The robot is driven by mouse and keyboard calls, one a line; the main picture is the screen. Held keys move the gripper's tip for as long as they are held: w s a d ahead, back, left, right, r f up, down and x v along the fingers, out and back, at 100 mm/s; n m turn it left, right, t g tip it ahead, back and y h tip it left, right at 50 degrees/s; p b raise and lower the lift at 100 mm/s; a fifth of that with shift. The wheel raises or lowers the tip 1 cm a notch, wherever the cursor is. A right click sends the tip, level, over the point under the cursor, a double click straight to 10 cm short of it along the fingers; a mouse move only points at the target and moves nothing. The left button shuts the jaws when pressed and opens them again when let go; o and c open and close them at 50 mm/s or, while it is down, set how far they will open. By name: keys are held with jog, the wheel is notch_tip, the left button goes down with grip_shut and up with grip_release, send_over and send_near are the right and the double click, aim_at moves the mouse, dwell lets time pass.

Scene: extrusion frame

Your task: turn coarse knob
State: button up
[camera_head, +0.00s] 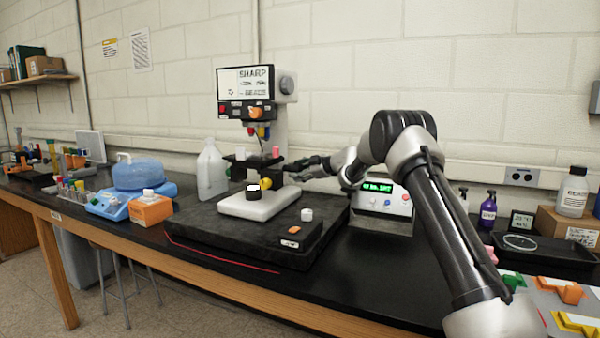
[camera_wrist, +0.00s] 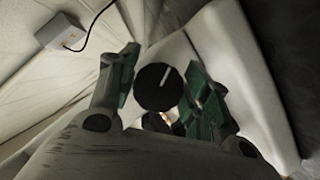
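In the wrist view a round black knob (camera_wrist: 158,87) with a white line on its face sits on a pale body, between my gripper's two fingers. My gripper (camera_wrist: 162,92) is open, with one green-padded finger on each side of the knob. Gaps show between the knob and both pads, and I cannot tell how deep the knob sits between them. In the head view my gripper (camera_head: 287,168) is at the right side of the white instrument (camera_head: 270,204) with the SHARP screen (camera_head: 246,82). The knob cannot be made out there.
The instrument stands on a dark slab (camera_head: 210,228). A small black box (camera_head: 291,238) and a white cap (camera_head: 307,214) are in front. A white bottle (camera_head: 212,170) stands left. A device with a green display (camera_head: 385,198) is behind my arm.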

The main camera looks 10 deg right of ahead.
jog(key=shift+o, duration=0.9)
jog(key=shift+d, duration=0.1)
jog(key=v, duration=1.1)
jog(key=shift+s+d+r, duration=0.15)
jog(key=shift+s+d, duration=0.05)
jog(key=shift+s, duration=0.1)
